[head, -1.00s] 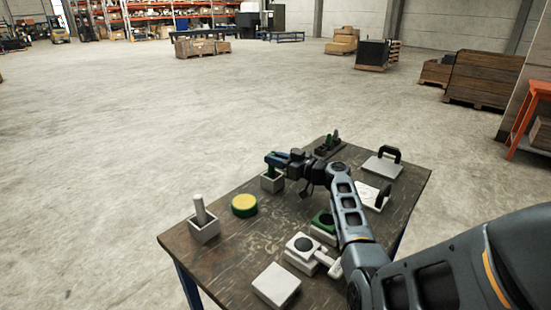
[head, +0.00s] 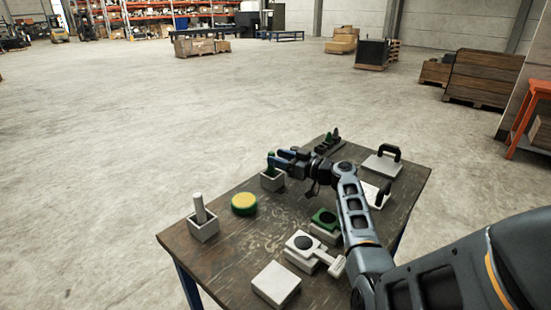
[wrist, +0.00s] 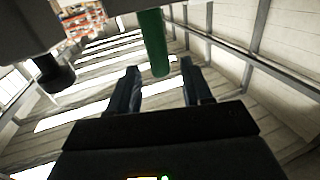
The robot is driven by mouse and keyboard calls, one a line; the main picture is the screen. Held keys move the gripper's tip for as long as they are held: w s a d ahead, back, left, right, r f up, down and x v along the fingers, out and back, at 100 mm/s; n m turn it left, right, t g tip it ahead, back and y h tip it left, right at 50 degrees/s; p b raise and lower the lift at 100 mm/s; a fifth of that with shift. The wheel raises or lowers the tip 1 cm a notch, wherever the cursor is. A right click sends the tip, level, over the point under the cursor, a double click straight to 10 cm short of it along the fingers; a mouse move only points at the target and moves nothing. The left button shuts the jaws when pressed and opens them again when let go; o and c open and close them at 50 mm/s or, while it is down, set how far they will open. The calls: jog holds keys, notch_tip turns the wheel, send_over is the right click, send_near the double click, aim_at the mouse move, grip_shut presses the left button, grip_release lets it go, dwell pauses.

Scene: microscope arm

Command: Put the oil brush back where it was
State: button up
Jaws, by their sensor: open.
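A green upright handle, which I take for the oil brush (head: 271,161), stands in a small grey square holder (head: 272,182) near the far left edge of the table. Its lower end is hidden inside the holder. My gripper (head: 283,158) is just to the right of the handle, with its blue fingers apart and pointing toward it. In the wrist view the green handle (wrist: 153,42) hangs into view past the tips of the two open fingers (wrist: 162,78), in line with the gap and apparently clear of them.
A white rod (head: 199,208) stands in another grey holder (head: 204,230). A green and yellow round pad (head: 244,203) lies between the holders. White blocks (head: 277,284), a green-topped piece (head: 324,220) and a black-handled plate (head: 382,166) occupy the right and front of the wooden table (head: 240,262).

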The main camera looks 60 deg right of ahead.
jog(key=s+a+b, duration=0.1)
jog(key=s+b, duration=0.1)
jog(key=s, duration=0.8)
jog(key=shift+s, duration=0.1)
